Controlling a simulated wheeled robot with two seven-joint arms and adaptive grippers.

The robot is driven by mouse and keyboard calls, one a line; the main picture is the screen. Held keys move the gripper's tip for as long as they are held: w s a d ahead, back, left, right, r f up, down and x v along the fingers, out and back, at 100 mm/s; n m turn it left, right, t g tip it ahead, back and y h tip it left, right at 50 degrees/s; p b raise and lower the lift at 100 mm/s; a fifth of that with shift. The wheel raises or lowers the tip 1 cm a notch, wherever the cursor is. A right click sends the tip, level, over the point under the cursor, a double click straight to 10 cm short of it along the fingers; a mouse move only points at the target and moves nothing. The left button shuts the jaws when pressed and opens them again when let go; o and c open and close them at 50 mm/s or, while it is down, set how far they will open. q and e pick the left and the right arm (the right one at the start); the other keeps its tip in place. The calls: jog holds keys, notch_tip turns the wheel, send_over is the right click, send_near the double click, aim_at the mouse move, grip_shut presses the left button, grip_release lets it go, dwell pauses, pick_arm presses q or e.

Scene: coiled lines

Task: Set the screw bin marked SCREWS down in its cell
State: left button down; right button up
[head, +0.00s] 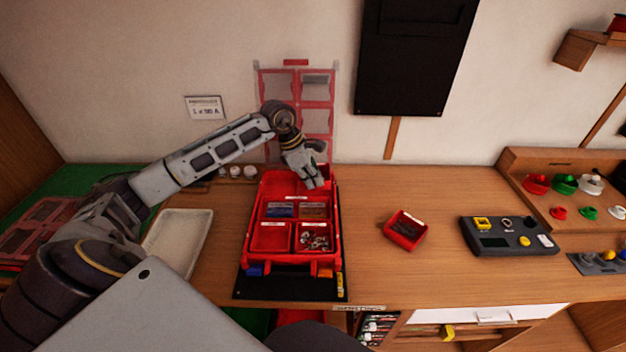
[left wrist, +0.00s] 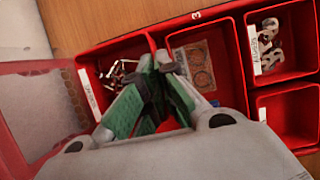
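The red screw bin (left wrist: 108,58) shows in the left wrist view, with light metal screws inside and a white label on its far wall, too slanted to read. It is in or just over the far right cell of the red case (head: 247,222); I cannot tell whether it touches the bottom. My left gripper (head: 314,184) is over the far right of the case. In the left wrist view its green-padded fingers (left wrist: 161,60) are closed together along the bin's near wall. They hide part of that wall and of the neighbouring cell. My right gripper is out of view.
The case's clear lid (head: 318,120) stands open against the wall. Another red bin (head: 405,230) with dark contents lies on the bench to the right. A pale tray (head: 178,243) is on the left, a dark control box (head: 508,236) on the right. Bench around the loose bin is clear.

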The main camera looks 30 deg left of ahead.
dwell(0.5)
pick_arm(q)
jog(key=shift+f+b, duration=0.6)
jog(key=shift+f, duration=0.15)
dwell(0.3)
jog(key=shift+f+b, duration=0.5)
jog(key=shift+f, duration=0.15)
dwell(0.5)
jog(key=shift+f+b, duration=0.35)
jog(key=shift+f, duration=0.1)
jog(key=shift+f+b, duration=0.3)
jog(key=shift+f, duration=0.1)
dwell(0.7)
jog(key=c, duration=1.6)
grip_release()
jog(key=shift+o, duration=0.2)
jog(key=shift+f, duration=0.15)
jog(key=shift+s, duration=0.1)
